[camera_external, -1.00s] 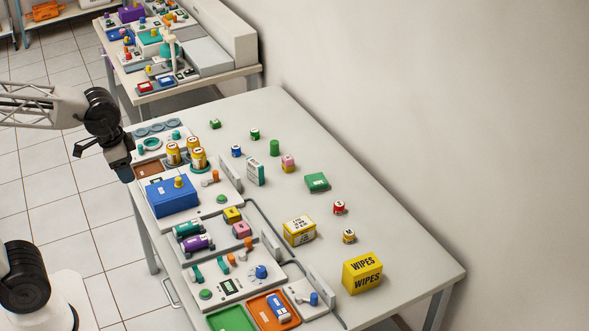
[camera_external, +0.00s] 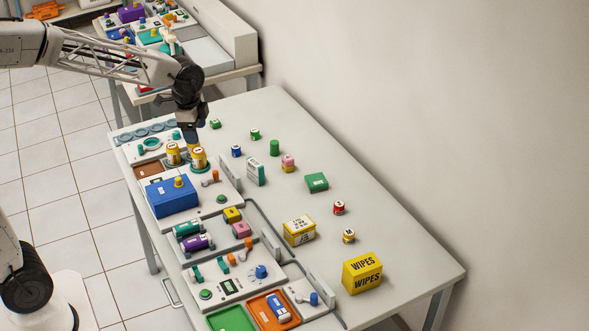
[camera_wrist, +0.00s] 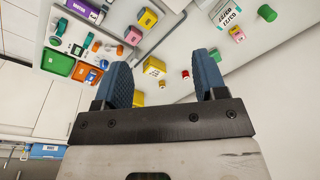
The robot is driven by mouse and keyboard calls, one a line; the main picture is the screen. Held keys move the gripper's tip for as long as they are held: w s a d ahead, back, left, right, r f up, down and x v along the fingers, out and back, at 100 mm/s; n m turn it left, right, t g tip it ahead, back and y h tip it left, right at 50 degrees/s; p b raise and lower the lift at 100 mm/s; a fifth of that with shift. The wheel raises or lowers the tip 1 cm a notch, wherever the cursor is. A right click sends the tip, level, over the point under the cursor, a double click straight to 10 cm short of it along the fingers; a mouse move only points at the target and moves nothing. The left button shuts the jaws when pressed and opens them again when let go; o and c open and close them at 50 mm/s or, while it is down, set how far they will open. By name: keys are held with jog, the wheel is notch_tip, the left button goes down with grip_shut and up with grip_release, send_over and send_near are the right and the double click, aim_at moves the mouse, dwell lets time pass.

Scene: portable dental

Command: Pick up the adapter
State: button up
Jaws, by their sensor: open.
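I cannot tell which of the small parts is the adapter; none is clearly marked as one. My gripper (camera_external: 191,138) is at the far end of the table, in front of or above the yellow canisters (camera_external: 199,158), and partly hides the rear one. In the wrist view my gripper (camera_wrist: 163,68) has its two blue fingers spread with nothing held between them. Small orange and grey parts (camera_external: 215,175) stand beside the blue box (camera_external: 173,197). More small parts, including a blue knob (camera_external: 262,271), stand on the near module.
The table (camera_external: 395,215) has free room on its right side. Standing there are a yellow WIPES box (camera_external: 361,273), a yellow and white box (camera_external: 299,231), a green box (camera_external: 317,182) and a white-teal box (camera_external: 255,171). Green (camera_external: 232,319) and orange (camera_external: 262,309) trays are at the near end.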

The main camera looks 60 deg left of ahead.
jog(key=w+a+f+m, duration=0.3)
jog(key=w+a+f, duration=0.5)
jog(key=w+a, duration=0.3)
jog(key=m+g, duration=0.1)
jog(key=m, duration=0.3)
send_over(236, 147)
jog(key=f, duration=1.3)
jog(key=shift+s+d, duration=0.3)
jog(key=shift+s, duration=0.05)
jog(key=shift+w+a+f, duration=0.2)
jog(key=shift+a+f, duration=0.15)
jog(key=shift+f, duration=0.05)
jog(key=shift+f, duration=1.3)
jog(key=shift+w+f, duration=0.15)
jog(key=shift+f, duration=2.45)
